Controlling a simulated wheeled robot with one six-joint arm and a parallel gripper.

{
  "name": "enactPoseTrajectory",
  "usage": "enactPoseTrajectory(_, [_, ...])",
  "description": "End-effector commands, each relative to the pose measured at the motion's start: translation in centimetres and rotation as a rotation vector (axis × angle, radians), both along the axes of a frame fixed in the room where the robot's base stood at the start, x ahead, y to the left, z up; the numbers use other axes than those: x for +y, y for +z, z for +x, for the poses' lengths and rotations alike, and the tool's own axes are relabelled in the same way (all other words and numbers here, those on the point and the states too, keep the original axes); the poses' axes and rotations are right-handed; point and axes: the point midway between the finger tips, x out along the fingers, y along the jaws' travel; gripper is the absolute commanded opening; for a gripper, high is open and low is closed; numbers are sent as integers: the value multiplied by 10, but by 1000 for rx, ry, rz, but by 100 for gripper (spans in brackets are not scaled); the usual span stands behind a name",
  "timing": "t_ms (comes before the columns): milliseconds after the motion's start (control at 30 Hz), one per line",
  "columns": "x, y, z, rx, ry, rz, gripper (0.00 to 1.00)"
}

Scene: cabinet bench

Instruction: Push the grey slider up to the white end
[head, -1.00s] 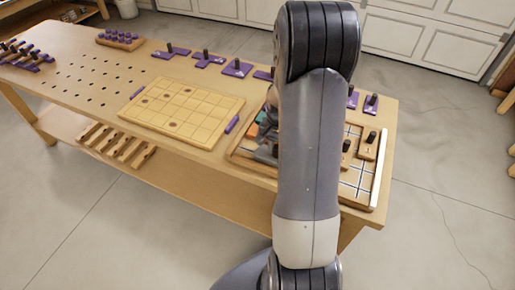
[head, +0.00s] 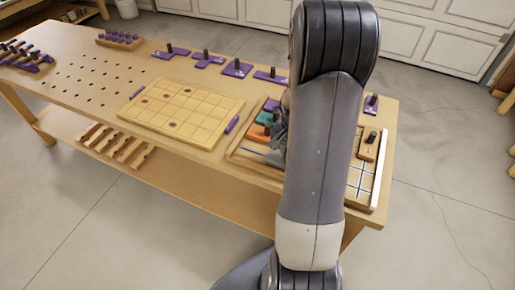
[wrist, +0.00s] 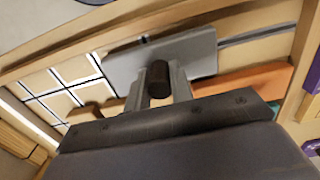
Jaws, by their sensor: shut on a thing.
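The grey slider (wrist: 196,54) is a flat grey plate with a dark upright knob (wrist: 158,74), seen in the wrist view. My gripper (wrist: 162,88) has its two fingers closed on either side of that knob. In the head view my arm mostly hides the slider and the gripper. The white end (head: 381,185) is a white strip along the right edge of the wooden tray (head: 233,156). In the wrist view it shows at the left (wrist: 28,118), apart from the slider, with white-lined squares between them.
Orange (head: 258,132) and teal (head: 266,118) pieces lie in the tray left of my arm. A wooden block with a dark knob (head: 368,149) stands near the white end. A yellow grid board (head: 185,110) lies left of the tray, and purple knobbed pieces (head: 237,68) stand behind.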

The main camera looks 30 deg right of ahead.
Motion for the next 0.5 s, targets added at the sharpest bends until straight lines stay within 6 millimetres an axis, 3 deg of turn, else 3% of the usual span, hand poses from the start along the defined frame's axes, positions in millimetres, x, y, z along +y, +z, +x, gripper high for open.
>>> enactPoseTrajectory(500, [-23, 0, -29, -1, -2, -1, 9])
